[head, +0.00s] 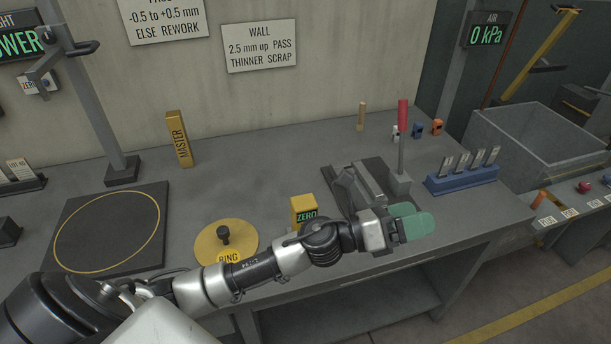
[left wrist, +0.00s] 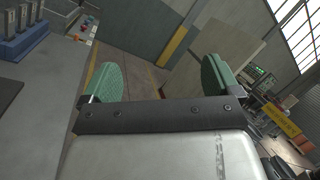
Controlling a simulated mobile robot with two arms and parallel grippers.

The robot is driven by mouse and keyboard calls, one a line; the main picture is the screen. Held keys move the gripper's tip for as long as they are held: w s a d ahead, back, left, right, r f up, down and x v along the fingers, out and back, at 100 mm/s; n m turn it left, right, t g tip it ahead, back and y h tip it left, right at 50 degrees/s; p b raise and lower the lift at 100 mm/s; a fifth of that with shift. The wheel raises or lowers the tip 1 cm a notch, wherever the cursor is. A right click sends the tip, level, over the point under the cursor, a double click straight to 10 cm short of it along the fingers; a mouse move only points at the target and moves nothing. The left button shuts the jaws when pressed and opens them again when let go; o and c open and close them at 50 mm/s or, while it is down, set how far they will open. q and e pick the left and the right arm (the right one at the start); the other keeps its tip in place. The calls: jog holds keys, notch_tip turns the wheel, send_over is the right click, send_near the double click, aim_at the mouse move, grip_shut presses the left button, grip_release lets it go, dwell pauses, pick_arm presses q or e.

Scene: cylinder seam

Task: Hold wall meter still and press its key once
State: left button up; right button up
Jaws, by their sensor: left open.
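A small yellow box (head: 304,211) with a dark face reading ZERO in green stands near the front of the bench. It looks like the wall meter, but no label names it so, and I cannot make out a separate key on it. My left gripper (head: 410,220), with green finger pads, is to the right of the box, over the bench's front edge and apart from it. My left forearm passes just in front of the box. The left wrist view shows the gripper (left wrist: 160,78) open with nothing between the pads. My right gripper is not in view.
A yellow RING disc (head: 226,242) with a black knob lies left of the box. A grey fixture (head: 359,190) and a red-handled lever (head: 402,130) stand behind my gripper. A blue rack (head: 463,178) is at right.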

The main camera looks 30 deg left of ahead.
pick_arm(q)
jog(key=d+f+m+g, duration=0.1)
jog(key=d+m+g, duration=0.1)
jog(key=m+g, duration=0.8)
jog(key=m+g+y, duration=0.3)
jog(key=m+y, duration=1.1)
jog(key=y, duration=0.2)
send_near(304, 211)
jog(key=w+f, duration=0.1)
jog(key=w+a+f, duration=0.1)
jog(key=shift+w+a+f+p, duration=0.1)
jog(key=shift+w+p, duration=0.15)
jog(key=shift+p, duration=0.1)
jog(key=shift+a, duration=0.2)
notch_tip(304, 211, down, 11)
jog(key=shift+d+r+p, duration=0.1)
jog(key=shift+p, duration=1)
jog(key=c, duration=1.2)
